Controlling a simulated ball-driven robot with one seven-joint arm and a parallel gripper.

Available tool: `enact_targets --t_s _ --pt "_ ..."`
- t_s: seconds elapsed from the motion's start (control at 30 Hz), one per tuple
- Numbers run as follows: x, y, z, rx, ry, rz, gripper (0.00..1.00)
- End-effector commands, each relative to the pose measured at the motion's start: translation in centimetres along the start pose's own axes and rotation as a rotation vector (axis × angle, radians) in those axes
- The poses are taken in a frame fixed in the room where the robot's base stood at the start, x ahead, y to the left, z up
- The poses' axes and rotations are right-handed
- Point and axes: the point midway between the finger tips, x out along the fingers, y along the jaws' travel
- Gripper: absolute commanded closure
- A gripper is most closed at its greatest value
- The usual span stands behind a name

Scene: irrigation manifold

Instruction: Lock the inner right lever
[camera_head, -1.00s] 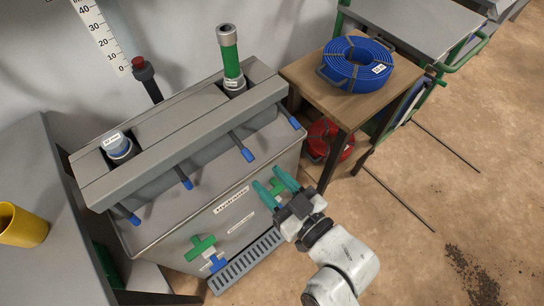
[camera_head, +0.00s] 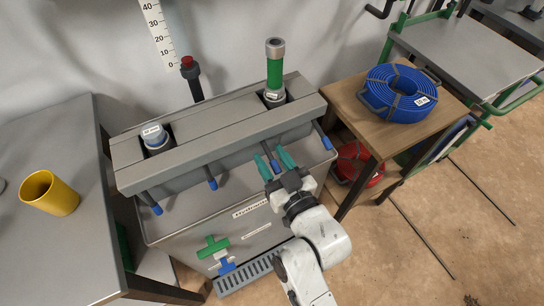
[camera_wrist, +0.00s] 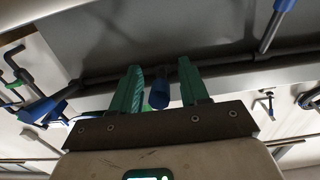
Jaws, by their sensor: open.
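The inner right lever (camera_head: 275,167) is a dark rod with a blue tip, third from the left on the front of the grey manifold (camera_head: 215,138). My gripper (camera_head: 272,157) is open, with its two green fingers on either side of that blue tip. The rod slopes down and outward from the manifold, like the other levers.
Neighbouring blue-tipped levers stand at the inner left (camera_head: 212,184), outer left (camera_head: 157,209) and outer right (camera_head: 326,142). A wooden stand with a blue hose coil (camera_head: 400,93) is at right; a yellow cup (camera_head: 49,193) is on the left bench.

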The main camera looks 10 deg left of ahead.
Motion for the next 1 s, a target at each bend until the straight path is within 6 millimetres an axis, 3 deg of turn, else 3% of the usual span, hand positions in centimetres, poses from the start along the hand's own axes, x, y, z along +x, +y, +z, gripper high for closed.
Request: enact_targets --t_s 0.27,0.73,1.0 --pt "0.2 -0.02 0.03 0.0 0.0 0.0 0.55" --pt "0.17 -0.01 0.01 0.0 0.0 0.0 0.98" --pt "0.17 -0.01 0.01 0.0 0.0 0.0 1.0"
